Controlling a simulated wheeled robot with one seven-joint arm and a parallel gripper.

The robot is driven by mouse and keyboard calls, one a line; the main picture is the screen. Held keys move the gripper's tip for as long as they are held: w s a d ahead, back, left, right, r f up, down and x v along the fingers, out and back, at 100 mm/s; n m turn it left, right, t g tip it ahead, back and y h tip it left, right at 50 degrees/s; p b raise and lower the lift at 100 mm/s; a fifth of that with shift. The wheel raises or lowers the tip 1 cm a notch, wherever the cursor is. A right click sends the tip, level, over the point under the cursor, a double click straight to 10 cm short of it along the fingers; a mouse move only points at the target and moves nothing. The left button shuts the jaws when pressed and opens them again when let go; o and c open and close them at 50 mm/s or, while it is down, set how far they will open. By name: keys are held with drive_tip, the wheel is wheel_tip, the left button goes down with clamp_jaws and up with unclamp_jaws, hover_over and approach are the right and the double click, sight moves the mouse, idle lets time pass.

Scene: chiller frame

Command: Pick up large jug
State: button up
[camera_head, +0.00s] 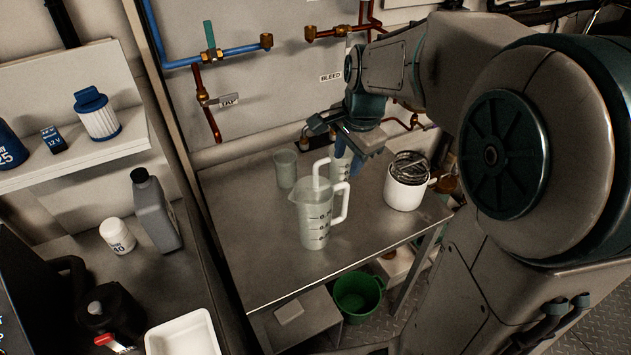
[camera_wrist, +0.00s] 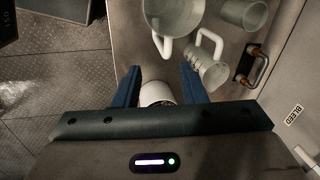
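The large jug (camera_head: 313,226) is translucent, with measuring marks and a white handle on its right. It stands upright on the metal table, near its front left; the wrist view shows its wide open top (camera_wrist: 183,18) at the upper edge. A smaller marked jug (camera_head: 341,168) stands behind it, partly hidden; its handle and body also show in the wrist view (camera_wrist: 212,70). My gripper (camera_head: 358,166) is above the back of the table, behind and to the right of the large jug and apart from it. In the wrist view, its blue fingers (camera_wrist: 158,75) are spread with nothing held.
A clear cup (camera_head: 285,168) stands at the table's back left. A white pot (camera_head: 404,192) full of metal pieces stands to the right and shows between and beyond my fingers (camera_wrist: 155,93). Pipes and valves run along the back wall. A green bucket (camera_head: 358,297) is below the table.

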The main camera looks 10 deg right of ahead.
sight(339, 185)
drive_tip(key=shift+m, duration=0.7)
drive_tip(key=x, duration=0.3)
drive_tip(key=w+x, duration=0.1)
drive_tip(key=x, duration=0.1)
drive_tip(key=w+x, duration=0.1)
drive_tip(key=x, duration=0.2)
drive_tip(key=shift+d+f+p, duration=0.15)
drive_tip(key=shift+p, duration=0.25)
drive_tip(key=shift+p+x, duration=0.55)
drive_tip(key=shift+x, duration=2.05)
drive_tip(key=shift+s+d, duration=0.1)
clamp_jaws()
